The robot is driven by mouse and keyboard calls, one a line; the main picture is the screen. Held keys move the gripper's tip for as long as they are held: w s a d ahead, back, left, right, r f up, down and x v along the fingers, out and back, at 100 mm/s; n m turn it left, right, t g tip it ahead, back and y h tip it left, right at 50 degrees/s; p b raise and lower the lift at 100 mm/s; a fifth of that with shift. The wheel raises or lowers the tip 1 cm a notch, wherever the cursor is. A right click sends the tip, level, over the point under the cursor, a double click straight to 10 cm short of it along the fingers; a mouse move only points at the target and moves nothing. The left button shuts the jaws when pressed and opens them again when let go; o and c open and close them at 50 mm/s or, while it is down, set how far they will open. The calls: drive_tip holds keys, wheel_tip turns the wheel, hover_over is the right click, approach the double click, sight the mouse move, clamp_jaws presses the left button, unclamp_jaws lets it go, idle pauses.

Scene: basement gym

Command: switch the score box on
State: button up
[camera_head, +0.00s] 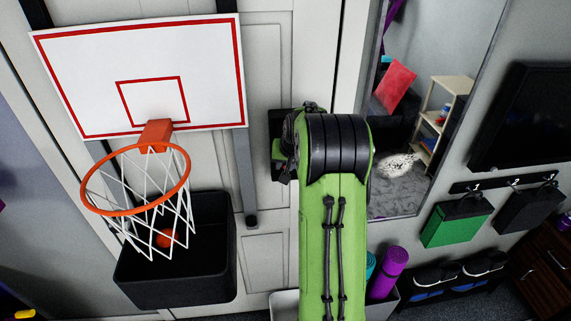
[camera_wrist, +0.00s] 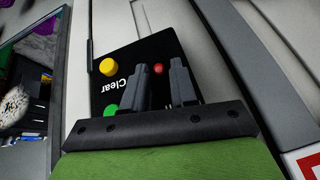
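The score box (camera_wrist: 130,62) is a black panel on the pale wall in the wrist view. It carries a yellow button (camera_wrist: 107,67), a green button (camera_wrist: 111,110), a small red button (camera_wrist: 158,69) and the upside-down word "Clear". My gripper (camera_wrist: 162,68) is in front of the panel, its two dark fingers apart with nothing between them. The red button shows in the gap between the fingertips; I cannot tell whether they touch the panel. The fingers hide part of the panel. In the head view my green arm covers most of that spot.
A basketball hoop (camera_head: 137,180) with a white backboard (camera_head: 60,60) is left of my arm, above a black bin (camera_head: 180,287). A mirror (camera_head: 440,60) is on the right. Hanging bags, a purple roll (camera_head: 388,272) and a wooden cabinet (camera_head: 545,285) are at lower right.

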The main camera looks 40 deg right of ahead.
drive_tip(key=shift+o, duration=0.7)
drive_tip(key=b+v, duration=0.1)
drive_tip(key=v, duration=1.4)
drive_tip(key=shift+s+r, duration=0.15)
drive_tip(key=shift+r, duration=0.2)
